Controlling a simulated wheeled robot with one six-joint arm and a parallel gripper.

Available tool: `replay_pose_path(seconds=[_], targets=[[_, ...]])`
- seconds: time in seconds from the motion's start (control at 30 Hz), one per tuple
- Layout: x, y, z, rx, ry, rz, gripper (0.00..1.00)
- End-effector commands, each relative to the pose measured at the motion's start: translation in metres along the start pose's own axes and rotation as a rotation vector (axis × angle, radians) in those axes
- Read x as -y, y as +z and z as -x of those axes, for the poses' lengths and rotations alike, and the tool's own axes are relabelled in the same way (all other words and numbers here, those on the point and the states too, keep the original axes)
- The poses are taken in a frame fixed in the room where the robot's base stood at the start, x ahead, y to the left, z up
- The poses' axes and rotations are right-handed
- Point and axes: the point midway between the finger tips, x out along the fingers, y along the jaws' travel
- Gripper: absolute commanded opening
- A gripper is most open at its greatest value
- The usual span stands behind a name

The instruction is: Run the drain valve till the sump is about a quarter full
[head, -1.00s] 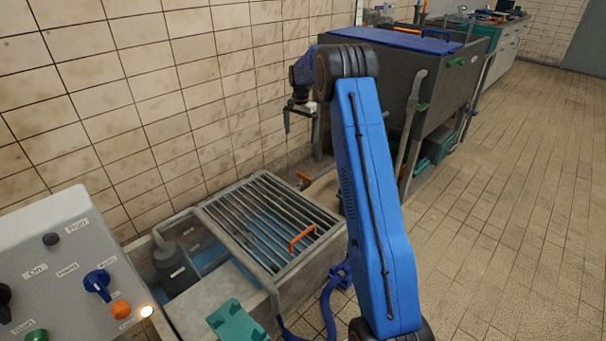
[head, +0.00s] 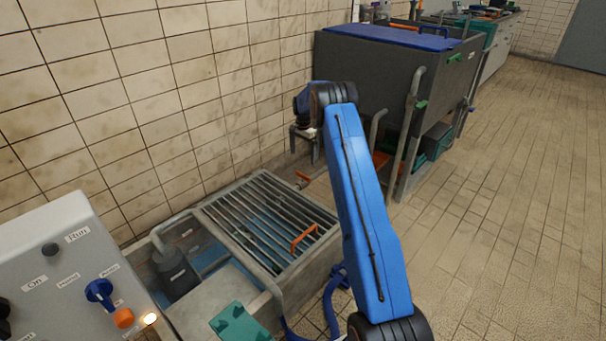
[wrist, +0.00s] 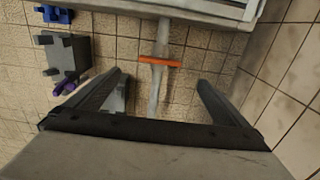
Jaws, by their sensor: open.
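The sump (head: 210,213) is a grey concrete box with a bar grate, low by the tiled wall; blue shows through the bars, but its level is hard to judge. An orange lever (head: 303,177) sits beyond the grate's far end. In the wrist view an orange lever (wrist: 160,62) lies crosswise on a grey pipe (wrist: 157,90), seemingly the drain valve. My gripper (head: 305,143) hangs above that area, pointing down. In the wrist view my gripper (wrist: 163,85) has its fingers wide apart, one on either side of the pipe, with nothing between them.
A dark tank (head: 365,85) with a blue lid stands beyond my arm. A control panel (head: 65,270) with knobs and a lit lamp is at lower left. A grey block (wrist: 67,57) lies left in the wrist view. The tiled floor at right is clear.

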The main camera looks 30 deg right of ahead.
Motion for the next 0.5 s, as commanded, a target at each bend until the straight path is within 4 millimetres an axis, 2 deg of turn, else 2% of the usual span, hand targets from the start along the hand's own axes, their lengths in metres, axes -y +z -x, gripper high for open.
replay_pose_path(seconds=[0.03,0.5], targets=[[-0.001,0.001,-0.011,0.002,0.003,0.000,1.00],[-0.001,0.001,-0.090,0.001,0.002,0.000,1.00]])
